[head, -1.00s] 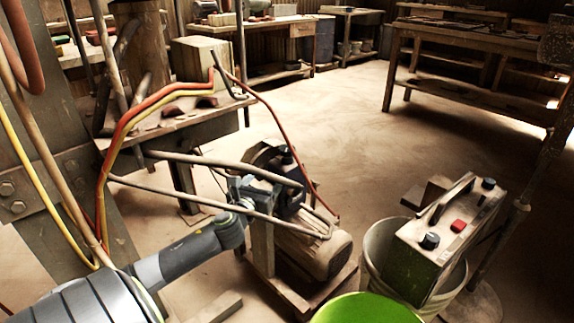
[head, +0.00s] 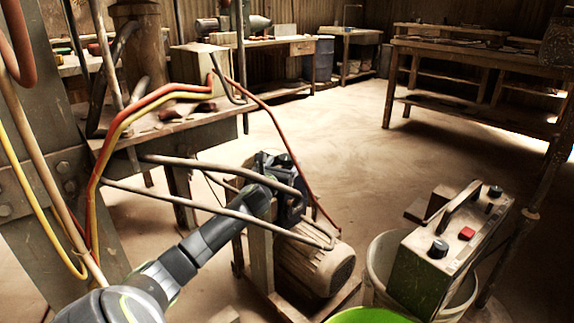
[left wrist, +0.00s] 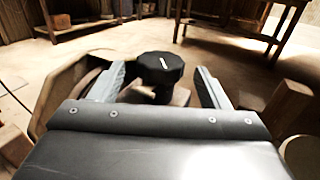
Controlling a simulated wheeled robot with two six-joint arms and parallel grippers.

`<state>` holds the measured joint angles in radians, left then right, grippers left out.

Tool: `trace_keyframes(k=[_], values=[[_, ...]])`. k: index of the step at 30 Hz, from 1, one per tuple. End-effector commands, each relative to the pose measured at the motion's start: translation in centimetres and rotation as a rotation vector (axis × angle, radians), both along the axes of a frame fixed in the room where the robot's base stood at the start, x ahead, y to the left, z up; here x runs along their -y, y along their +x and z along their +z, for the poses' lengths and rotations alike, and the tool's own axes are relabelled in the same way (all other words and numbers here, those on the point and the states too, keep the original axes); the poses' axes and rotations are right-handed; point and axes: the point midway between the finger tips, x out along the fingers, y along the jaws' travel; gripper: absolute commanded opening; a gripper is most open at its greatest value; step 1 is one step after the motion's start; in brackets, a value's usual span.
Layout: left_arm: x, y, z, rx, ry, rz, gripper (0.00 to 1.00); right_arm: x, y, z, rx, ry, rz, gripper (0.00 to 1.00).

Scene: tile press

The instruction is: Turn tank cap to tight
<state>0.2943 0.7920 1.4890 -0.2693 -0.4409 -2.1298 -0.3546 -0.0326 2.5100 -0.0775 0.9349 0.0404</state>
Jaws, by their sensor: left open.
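The tank cap (left wrist: 160,68) is a black, ribbed round knob with a short white mark on its top in the left wrist view. My left gripper (left wrist: 161,80) is open, with one finger on each side of the cap and a visible gap on both sides. I cannot tell how far down the fingers reach around it. In the head view my left gripper (head: 282,172) is at the top of the motor-driven machine (head: 315,265). There I cannot clearly tell the cap from the dark gripper parts. My right gripper is not in view.
Bent metal bars (head: 180,195) and red and yellow hoses (head: 120,120) run close to my left arm. A green round thing (head: 370,315) is at the bottom edge. The floor behind is open.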

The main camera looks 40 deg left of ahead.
Motion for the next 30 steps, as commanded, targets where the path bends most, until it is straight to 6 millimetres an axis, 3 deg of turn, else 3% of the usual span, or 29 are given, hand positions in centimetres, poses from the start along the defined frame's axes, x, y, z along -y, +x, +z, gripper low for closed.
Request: trace_keyframes(k=[9,21,30], values=[[-1.2,3.1,-0.1,0.001,-0.002,0.0,0.7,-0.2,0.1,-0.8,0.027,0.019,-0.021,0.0],[-1.3,3.6,0.0,0.0,-0.001,-0.001,0.7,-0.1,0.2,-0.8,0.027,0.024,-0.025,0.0],[-1.3,3.5,0.0,0.0,-0.001,-0.001,0.31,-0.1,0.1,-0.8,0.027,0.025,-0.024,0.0]])
